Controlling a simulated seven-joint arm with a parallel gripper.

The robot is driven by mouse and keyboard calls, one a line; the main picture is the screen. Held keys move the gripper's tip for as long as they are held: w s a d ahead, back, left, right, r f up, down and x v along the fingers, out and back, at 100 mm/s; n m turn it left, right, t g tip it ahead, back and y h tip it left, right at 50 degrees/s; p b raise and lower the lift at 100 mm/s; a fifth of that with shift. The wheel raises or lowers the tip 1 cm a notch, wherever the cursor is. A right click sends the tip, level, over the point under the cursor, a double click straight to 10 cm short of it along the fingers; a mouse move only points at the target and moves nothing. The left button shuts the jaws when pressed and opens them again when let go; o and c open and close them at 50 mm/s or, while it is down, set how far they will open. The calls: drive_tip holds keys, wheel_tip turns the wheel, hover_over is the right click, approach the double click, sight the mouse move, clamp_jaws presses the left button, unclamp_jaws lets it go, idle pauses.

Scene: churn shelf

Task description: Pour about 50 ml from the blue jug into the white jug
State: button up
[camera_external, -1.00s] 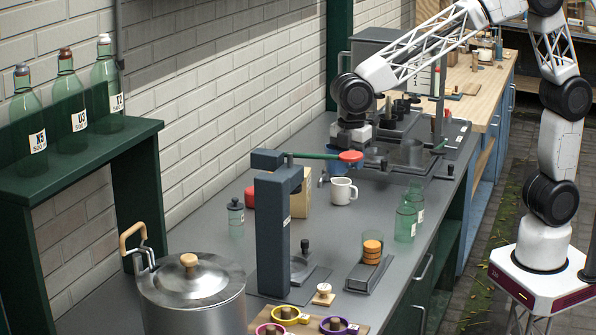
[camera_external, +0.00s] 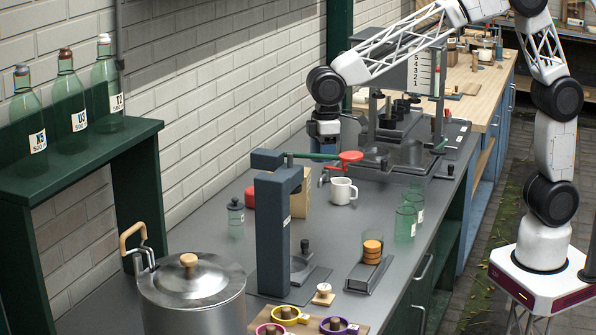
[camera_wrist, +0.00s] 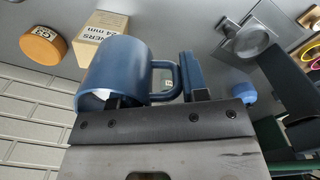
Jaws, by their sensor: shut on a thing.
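The blue jug (camera_wrist: 118,68) is close in front of my gripper (camera_wrist: 155,92) in the wrist view, with its handle toward the right-hand finger. My gripper is shut on the blue jug; the exact contact at the handle is partly hidden. A small white patch shows at the jug's lower left; I cannot tell what it is. The white jug (camera_external: 343,191) stands upright on the bench.
A tan box (camera_external: 301,200) and a dark post with a green-and-red lever (camera_external: 349,157) stand near the white jug. Green glasses (camera_external: 406,222) are to its right. A large pot (camera_external: 190,290) is in front. Bench between pot and post is mostly clear.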

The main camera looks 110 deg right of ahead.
sight(316, 147)
drive_tip(key=d+m, duration=0.1)
drive_tip(key=w+d+m, duration=0.1)
drive_tip(key=d+m, duration=0.1)
drive_tip(key=shift+w+d+m, duration=0.15)
drive_tip(key=shift+m, duration=0.15)
drive_tip(key=w+d+m, duration=0.3)
drive_tip(key=d+m, duration=0.7)
drive_tip(key=m, duration=0.1)
drive_tip(key=shift+s+d+f, duration=0.1)
drive_tip(key=shift+d+f, duration=0.05)
drive_tip(key=shift+f, duration=1.2)
drive_tip(key=shift+s+d+f, duration=0.1)
drive_tip(key=shift+f, duration=1.2)
drive_tip(key=shift+s+d+r+t, duration=0.15)
drive_tip(key=shift+s+r+t, duration=1.25)
drive_tip(key=shift+t, duration=0.5)
drive_tip(key=shift+s+d+f+t+y, duration=0.1)
drive_tip(key=shift+s+f+t+y, duration=0.1)
drive_tip(key=shift+s+t, duration=0.55)
drive_tip(key=shift+s+d+f+t+y, duration=0.1)
drive_tip(key=shift+s+t+y, duration=0.1)
drive_tip(key=shift+s+t, duration=0.55)
drive_tip(key=shift+s+t, duration=0.25)
drive_tip(key=shift+t, duration=0.05)
drive_tip(key=shift+s+f+t, duration=0.25)
drive_tip(key=shift+s+t, duration=0.05)
drive_tip(key=shift+t, duration=0.2)
